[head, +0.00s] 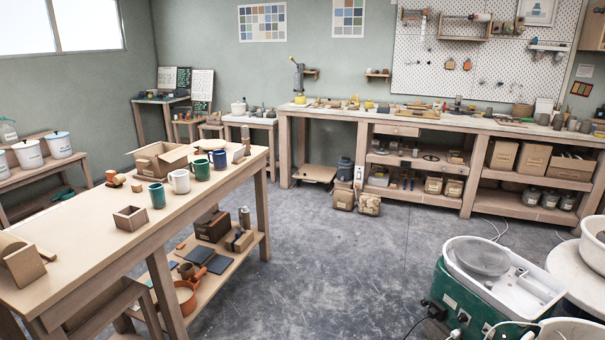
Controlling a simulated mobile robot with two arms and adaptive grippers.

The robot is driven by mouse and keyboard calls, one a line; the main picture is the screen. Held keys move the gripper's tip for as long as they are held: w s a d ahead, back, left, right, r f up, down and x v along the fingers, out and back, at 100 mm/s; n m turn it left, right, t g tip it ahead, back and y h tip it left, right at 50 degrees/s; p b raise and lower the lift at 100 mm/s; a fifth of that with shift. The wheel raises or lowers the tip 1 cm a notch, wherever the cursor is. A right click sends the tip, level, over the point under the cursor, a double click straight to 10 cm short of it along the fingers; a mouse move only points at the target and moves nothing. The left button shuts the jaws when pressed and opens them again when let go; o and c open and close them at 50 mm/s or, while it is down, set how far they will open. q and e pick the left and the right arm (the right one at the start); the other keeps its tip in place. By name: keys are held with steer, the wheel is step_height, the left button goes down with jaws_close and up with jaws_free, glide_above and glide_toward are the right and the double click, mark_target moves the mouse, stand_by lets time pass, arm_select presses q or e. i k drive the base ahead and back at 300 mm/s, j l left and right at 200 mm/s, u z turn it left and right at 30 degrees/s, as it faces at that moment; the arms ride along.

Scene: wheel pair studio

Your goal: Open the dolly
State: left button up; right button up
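I cannot make out a dolly anywhere in the head view. Neither of my grippers is in view, and no part of my arms shows.
A long wooden table (80,245) with mugs and a cardboard box (158,160) stands at left. A green-based pottery wheel (470,290) with cables is at lower right. A workbench (420,122) lines the back wall. The grey concrete floor (330,250) between them is clear.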

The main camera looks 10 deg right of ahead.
mark_target(316, 173)
steer(key=i+l+z, duration=0.35)
steer(key=i, duration=0.6)
steer(key=i+z, duration=0.35)
steer(key=i, duration=2.55)
